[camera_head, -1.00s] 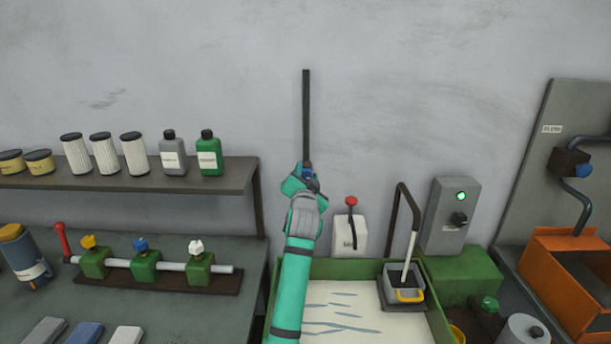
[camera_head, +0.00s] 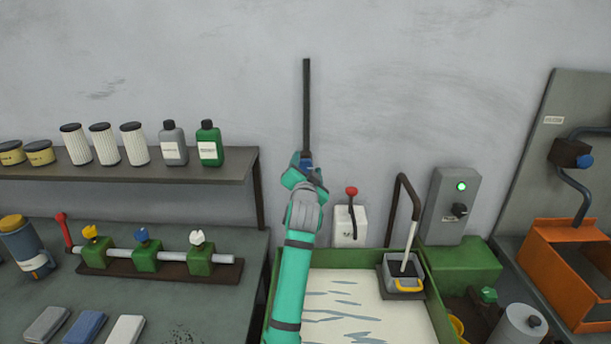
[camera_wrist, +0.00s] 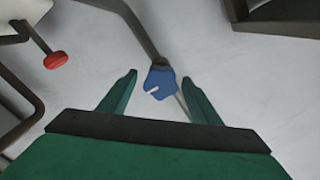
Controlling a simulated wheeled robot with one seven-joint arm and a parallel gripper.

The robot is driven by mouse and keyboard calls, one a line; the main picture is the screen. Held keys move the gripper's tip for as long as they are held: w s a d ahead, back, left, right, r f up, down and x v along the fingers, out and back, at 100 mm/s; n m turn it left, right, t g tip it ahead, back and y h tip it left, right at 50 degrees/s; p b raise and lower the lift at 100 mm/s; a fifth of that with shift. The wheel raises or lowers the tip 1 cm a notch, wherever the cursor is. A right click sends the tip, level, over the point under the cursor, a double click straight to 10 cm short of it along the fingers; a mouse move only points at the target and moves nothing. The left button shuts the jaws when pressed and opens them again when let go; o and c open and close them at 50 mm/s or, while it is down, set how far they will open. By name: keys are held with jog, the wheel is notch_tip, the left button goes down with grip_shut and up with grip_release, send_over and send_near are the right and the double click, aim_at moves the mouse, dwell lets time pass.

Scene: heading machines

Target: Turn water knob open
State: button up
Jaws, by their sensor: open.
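A blue knob (camera_head: 306,165) sits at the lower end of a dark vertical pipe (camera_head: 306,105) on the wall. It also shows in the wrist view (camera_wrist: 160,82), with a pale mark on its face. My gripper (camera_wrist: 160,77) is open, with one green finger to the left of the knob and one to the right. The knob lies between or just beyond the fingertips; I cannot tell whether they touch it. In the head view my wrist hides part of the knob and the fingers.
Below is a green-rimmed basin (camera_head: 440,318). A shelf of bottles (camera_head: 243,170) and a valve row (camera_head: 165,274) are left. A grey control box (camera_head: 450,205) is right.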

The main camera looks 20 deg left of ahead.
jog(key=v, duration=1)
jog(key=shift+w+a, duration=0.1)
